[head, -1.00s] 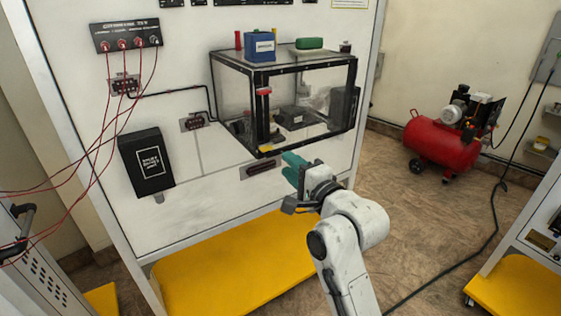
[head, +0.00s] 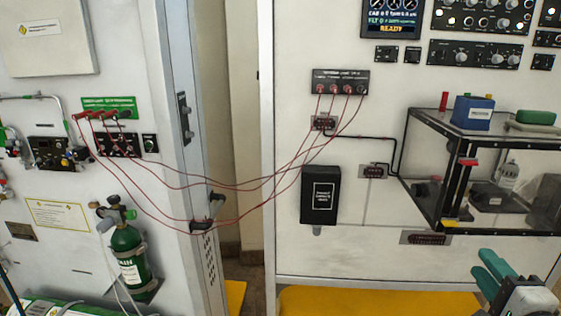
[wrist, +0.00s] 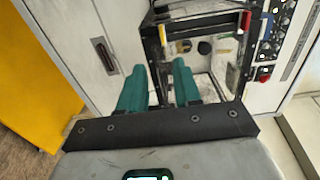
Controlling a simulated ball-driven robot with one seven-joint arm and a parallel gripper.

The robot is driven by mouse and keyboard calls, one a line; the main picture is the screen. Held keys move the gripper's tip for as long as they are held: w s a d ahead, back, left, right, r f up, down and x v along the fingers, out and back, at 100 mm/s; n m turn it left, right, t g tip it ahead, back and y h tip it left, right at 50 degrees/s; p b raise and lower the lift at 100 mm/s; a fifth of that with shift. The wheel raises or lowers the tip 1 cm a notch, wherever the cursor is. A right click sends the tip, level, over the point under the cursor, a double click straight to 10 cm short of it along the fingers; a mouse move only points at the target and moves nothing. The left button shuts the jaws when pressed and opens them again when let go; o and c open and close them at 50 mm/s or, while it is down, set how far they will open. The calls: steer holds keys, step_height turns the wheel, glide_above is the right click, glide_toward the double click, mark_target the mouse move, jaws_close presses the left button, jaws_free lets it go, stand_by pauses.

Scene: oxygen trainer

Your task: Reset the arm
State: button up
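My gripper (head: 492,277) is at the lower right of the head view, with green fingers, in front of the white panel and below the clear box. In the wrist view my gripper (wrist: 160,85) shows its two green fingers apart with nothing between them. Beyond the fingers is the black-framed clear box (wrist: 150,40). The same clear box (head: 437,185) is at the right in the head view, with a bottle and dark items inside. My gripper is apart from it. Most of my arm is out of the head view.
A blue box (head: 472,112) and a green item (head: 536,117) sit on the clear box. Red cables (head: 255,187) span the gap between the two panels. A green cylinder (head: 128,255) stands at left. A yellow base (head: 340,301) juts out below the right panel.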

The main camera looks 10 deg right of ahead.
steer(key=s+a+f+n+g+y, duration=0.1)
steer(key=s+a+f+n+g, duration=0.25)
steer(key=f, duration=0.35)
steer(key=s+a+f+n+g+y, duration=0.2)
steer(key=a+f+n, duration=0.15)
steer(key=f, duration=0.35)
steer(key=s+a+f+n+g+y, duration=0.1)
steer(key=s+a+f+n+g, duration=0.15)
steer(key=f+n, duration=0.35)
steer(key=s+a+f+n+g, duration=0.3)
steer(key=s+f+n+g, duration=0.1)
steer(key=s, duration=0.4)
steer(key=s+a+f+n+g, duration=0.3)
steer(key=s+f+g, duration=0.1)
steer(key=s+f, duration=0.3)
steer(key=shift+s+n+y, duration=0.4)
